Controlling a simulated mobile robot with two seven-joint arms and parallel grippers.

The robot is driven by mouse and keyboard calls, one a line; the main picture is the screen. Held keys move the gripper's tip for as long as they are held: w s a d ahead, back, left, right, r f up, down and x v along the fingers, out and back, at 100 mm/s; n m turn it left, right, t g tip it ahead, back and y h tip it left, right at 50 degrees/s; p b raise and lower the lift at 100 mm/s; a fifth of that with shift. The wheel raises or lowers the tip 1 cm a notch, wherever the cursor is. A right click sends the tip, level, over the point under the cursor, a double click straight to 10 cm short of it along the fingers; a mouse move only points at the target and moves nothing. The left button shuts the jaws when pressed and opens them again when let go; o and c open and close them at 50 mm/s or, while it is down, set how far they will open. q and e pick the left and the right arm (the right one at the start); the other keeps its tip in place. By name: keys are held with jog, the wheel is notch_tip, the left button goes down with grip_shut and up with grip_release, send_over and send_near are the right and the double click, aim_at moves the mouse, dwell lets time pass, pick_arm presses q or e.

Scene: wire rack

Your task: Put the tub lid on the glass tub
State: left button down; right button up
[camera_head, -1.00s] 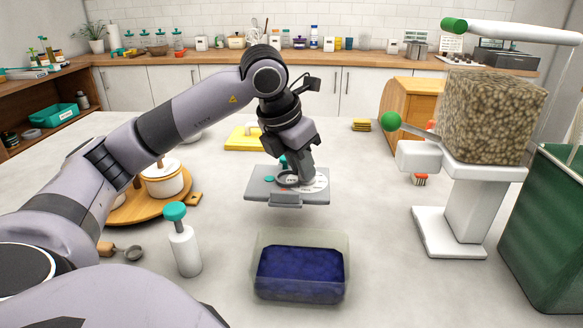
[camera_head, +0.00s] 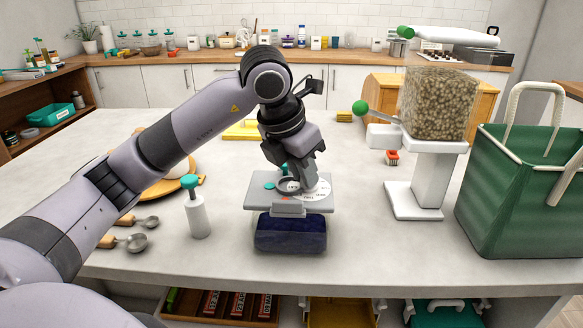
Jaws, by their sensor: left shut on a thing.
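The glass tub (camera_head: 290,236) stands on the counter near its front edge, with dark blue contents showing through its clear wall. The grey tub lid (camera_head: 259,199) is right above it in the picture and covers its opening. My left gripper (camera_head: 289,185) is shut on the lid from above, near the lid's middle. The lid looks about level. I cannot tell whether it touches the tub's rim or hangs slightly above it. My right gripper is not in view.
A white dispenser (camera_head: 432,185) and a green bag (camera_head: 505,205) are to the right. The counter between tub and dispenser is clear.

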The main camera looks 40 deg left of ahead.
aim_at(304, 193)
pick_arm(q)
jog(key=shift+s+d, duration=0.2)
jog(key=shift+d, duration=0.05)
dwell(0.3)
jog(key=shift+f+b, duration=1.2)
jog(key=shift+f, duration=0.15)
jog(key=shift+f+b, duration=0.8)
jog(key=shift+b, duration=0.1)
dwell(1.6)
dwell(0.3)
jog(key=c, duration=0.7)
grip_release()
